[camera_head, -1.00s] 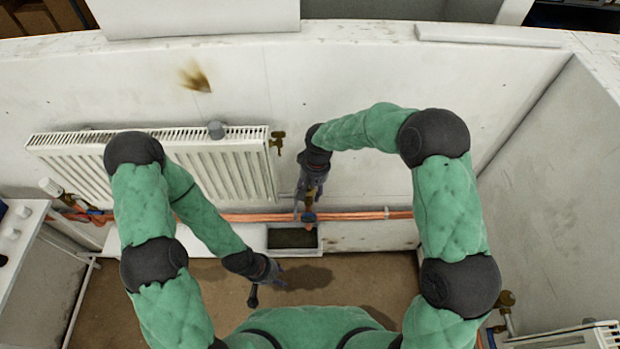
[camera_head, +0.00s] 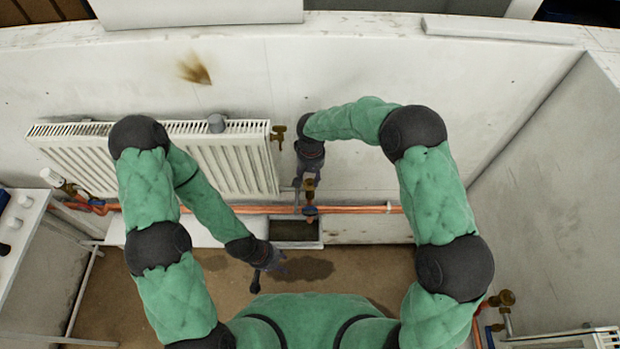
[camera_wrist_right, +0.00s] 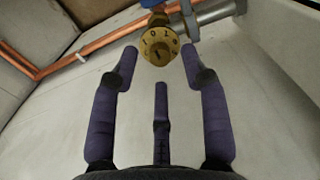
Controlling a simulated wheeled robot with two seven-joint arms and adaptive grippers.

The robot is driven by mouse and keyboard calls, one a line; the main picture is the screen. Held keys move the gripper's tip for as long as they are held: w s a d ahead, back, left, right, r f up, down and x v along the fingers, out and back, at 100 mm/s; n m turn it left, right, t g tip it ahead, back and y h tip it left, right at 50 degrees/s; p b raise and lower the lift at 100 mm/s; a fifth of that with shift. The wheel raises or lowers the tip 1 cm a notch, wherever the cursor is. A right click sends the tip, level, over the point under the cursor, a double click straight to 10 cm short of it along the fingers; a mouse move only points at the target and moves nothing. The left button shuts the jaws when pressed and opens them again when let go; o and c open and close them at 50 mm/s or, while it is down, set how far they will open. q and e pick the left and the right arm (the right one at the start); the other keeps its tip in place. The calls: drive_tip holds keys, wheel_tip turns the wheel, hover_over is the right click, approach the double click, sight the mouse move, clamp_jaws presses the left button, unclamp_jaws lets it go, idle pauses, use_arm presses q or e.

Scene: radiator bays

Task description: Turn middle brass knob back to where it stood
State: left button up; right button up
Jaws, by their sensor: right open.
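The middle brass knob (camera_wrist_right: 159,46) is a round, numbered dial seen face-on in the right wrist view, on a valve with a blue part behind it. It also shows in the head view (camera_head: 310,184), small, below the right wrist. My right gripper (camera_wrist_right: 159,56) is open. Two finger tips lie to the left and right of the knob with visible gaps, and a third finger points up from below, short of it; nothing is gripped. My left gripper (camera_head: 276,264) hangs low over the brown floor, away from the knob; its opening is unclear.
A white radiator (camera_head: 215,160) hangs on the wall at left, with another brass fitting (camera_head: 278,133) at its right end. Copper pipes (camera_head: 360,209) run along the wall above an open grey tray (camera_head: 295,245). A side wall stands at right.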

sight(310, 182)
drive_tip(key=shift+f, duration=1.05)
clamp_jaws()
drive_tip(key=shift+n, duration=0.3)
